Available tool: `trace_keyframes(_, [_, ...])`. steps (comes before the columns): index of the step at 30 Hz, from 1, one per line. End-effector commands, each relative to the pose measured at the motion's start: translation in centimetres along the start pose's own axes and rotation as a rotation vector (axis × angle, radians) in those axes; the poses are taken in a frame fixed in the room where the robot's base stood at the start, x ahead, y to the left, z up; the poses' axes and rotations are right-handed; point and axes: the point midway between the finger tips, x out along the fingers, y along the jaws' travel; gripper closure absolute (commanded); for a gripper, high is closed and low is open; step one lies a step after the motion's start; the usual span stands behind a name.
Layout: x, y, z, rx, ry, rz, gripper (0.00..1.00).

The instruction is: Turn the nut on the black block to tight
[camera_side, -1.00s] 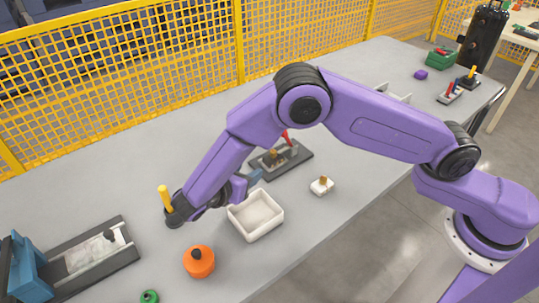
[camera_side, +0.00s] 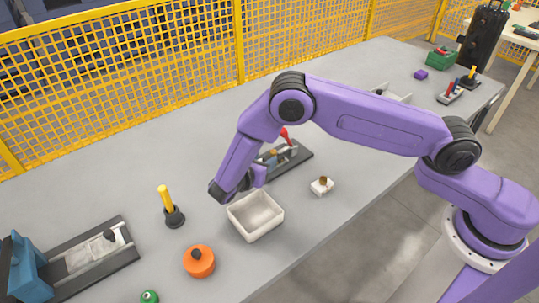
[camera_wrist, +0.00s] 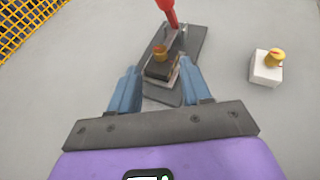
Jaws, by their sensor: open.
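The black block (camera_wrist: 158,70) with a brass-coloured nut (camera_wrist: 160,53) on top sits in a dark fixture (camera_wrist: 190,48) with a red-handled clamp. In the side view the fixture (camera_side: 296,160) lies at mid-table, partly hidden by my arm. My gripper (camera_wrist: 160,78) is open and empty, its blue fingers to the left and right of the block in the wrist view. The fingers look apart from the block and nut; their height above it is hard to tell. How tight the nut is does not show.
A white block (camera_wrist: 265,72) with its own brass-coloured nut stands right of the fixture. In the side view a white bin (camera_side: 256,216), an orange round part (camera_side: 199,262) and a yellow-handled tool (camera_side: 168,205) stand nearby. A yellow mesh fence (camera_side: 150,90) runs behind the table.

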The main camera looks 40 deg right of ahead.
Motion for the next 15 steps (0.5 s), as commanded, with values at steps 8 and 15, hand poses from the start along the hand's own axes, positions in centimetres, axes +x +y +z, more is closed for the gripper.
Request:
trace_keyframes(8, [4.1, 0.0, 0.0, 0.0, 0.001, -0.001, 0.52])
trace_keyframes(15, [5.2, 0.0, 0.0, 0.0, 0.001, 0.001, 0.52])
